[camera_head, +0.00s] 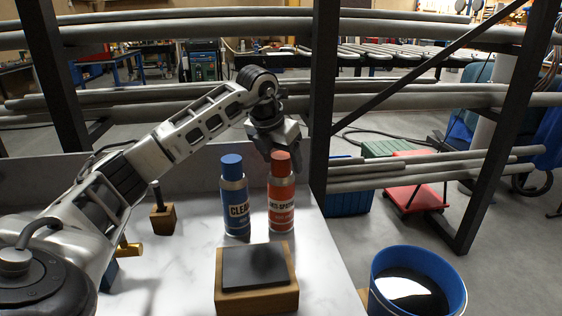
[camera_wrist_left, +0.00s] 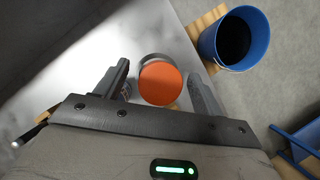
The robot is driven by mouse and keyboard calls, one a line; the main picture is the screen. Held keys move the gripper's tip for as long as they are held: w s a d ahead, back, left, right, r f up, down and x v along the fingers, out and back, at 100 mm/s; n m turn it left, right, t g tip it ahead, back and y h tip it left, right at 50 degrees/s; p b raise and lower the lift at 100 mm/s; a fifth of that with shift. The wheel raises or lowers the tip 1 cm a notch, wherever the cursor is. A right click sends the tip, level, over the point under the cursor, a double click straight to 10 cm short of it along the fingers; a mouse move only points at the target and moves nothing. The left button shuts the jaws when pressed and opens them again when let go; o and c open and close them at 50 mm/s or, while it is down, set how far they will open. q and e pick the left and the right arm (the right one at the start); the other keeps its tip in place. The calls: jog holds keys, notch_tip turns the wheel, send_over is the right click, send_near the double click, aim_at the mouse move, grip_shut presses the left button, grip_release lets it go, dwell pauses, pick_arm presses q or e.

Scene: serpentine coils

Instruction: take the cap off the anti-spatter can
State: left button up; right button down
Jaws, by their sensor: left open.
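The anti-spatter can (camera_head: 281,205) stands upright on the white table, a red can with white lettering and an orange-red cap (camera_head: 281,163). A blue cleaner can (camera_head: 235,205) with a blue cap stands close to its left. My left gripper (camera_head: 280,150) is above the anti-spatter can, pointing down, its fingers at about cap height. In the left wrist view the orange cap (camera_wrist_left: 160,84) lies between the two open fingers, with a visible gap to each side. My right gripper is not in view.
A wooden block with a dark pad (camera_head: 256,280) stands in front of the cans. A blue bucket (camera_head: 415,284) is off the table's right edge. A small wooden holder (camera_head: 163,220) stands left of the cans. Grey pipes and a dark post rise behind.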

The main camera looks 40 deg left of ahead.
pick_arm(q)
jog(key=c, duration=1.1)
jog(key=shift+o, duration=0.2)
